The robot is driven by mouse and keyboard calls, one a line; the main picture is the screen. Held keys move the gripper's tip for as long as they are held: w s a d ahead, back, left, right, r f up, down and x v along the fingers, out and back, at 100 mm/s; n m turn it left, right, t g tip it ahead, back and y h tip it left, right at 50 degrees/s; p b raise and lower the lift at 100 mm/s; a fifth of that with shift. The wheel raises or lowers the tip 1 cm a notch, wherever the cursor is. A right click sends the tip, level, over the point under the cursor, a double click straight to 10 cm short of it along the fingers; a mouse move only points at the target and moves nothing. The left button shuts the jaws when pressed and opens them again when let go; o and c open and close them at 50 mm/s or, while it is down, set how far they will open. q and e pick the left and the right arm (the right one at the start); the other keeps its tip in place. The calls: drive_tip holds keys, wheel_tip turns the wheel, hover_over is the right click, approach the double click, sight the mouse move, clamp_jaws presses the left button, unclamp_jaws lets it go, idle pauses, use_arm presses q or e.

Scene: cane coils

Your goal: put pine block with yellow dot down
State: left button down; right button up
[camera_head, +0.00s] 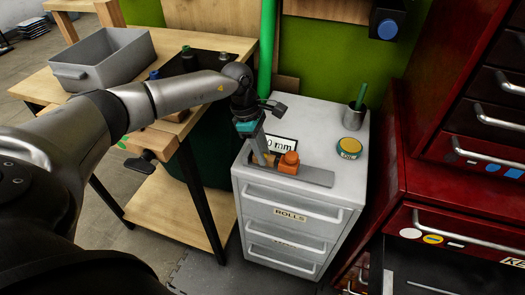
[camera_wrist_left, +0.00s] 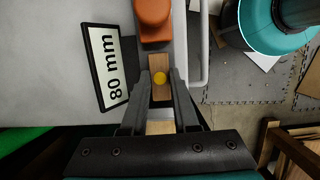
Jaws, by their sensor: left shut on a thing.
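The pine block with the yellow dot (camera_wrist_left: 159,63) is between the two fingers of my left gripper (camera_wrist_left: 160,76), which is shut on it. Its yellow dot faces the wrist camera. In the head view, my left gripper (camera_head: 262,156) points down over the top of the grey drawer cabinet (camera_head: 302,215), and the block is mostly hidden by the fingers. The block is close to an orange piece (camera_head: 289,163), which also shows in the wrist view (camera_wrist_left: 153,16). I cannot tell whether the block touches the surface below. My right gripper is not in view.
A flat grey strip (camera_head: 318,177) lies along the cabinet's front edge. An "80 mm" sign (camera_wrist_left: 109,68) stands beside the block. A round yellow-topped tin (camera_head: 349,148) and a cup (camera_head: 354,117) stand to the right. A red tool cabinet (camera_head: 425,195) is at the right.

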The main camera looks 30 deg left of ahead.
use_arm(q)
drive_tip(key=c, duration=0.7)
unclamp_jaws()
drive_tip(key=shift+f, duration=0.1)
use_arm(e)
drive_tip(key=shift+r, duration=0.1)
use_arm(q)
drive_tip(key=shift+r, duration=0.2)
drive_tip(key=p+v, duration=0.3)
drive_tip(key=v, duration=0.9)
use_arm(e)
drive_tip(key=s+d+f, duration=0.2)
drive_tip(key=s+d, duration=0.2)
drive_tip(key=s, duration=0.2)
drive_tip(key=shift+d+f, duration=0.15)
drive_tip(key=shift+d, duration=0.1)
